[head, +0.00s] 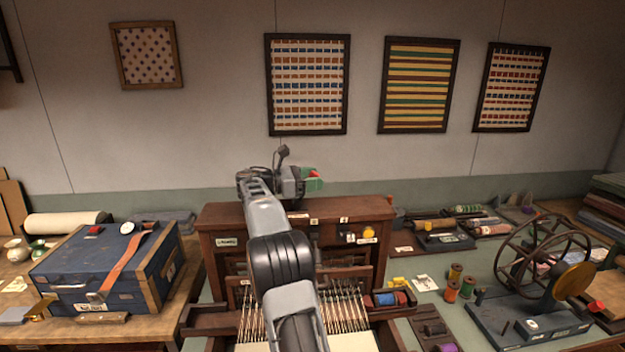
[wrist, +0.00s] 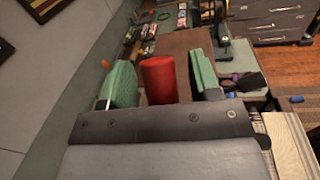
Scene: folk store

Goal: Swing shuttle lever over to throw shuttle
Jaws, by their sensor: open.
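A red cylindrical knob (wrist: 158,82), which looks like the shuttle lever's handle, stands between the green finger pads of my gripper (wrist: 164,75) in the wrist view. The pads are open, with a small gap visible on each side of the knob. In the head view, my gripper (head: 308,180) is above the top of the wooden loom (head: 225,217), and a bit of the red knob (head: 314,174) shows there. The lever's lower part is hidden. A dark shuttle-like holder with red and blue thread (head: 390,299) sits at the loom's right side.
A blue case (head: 75,262) stands left of the loom. A spoked winding wheel (head: 543,255) and thread spools (head: 455,272) are on the bench at right. Framed textiles (head: 307,85) hang on the wall behind. My arm covers the loom's middle.

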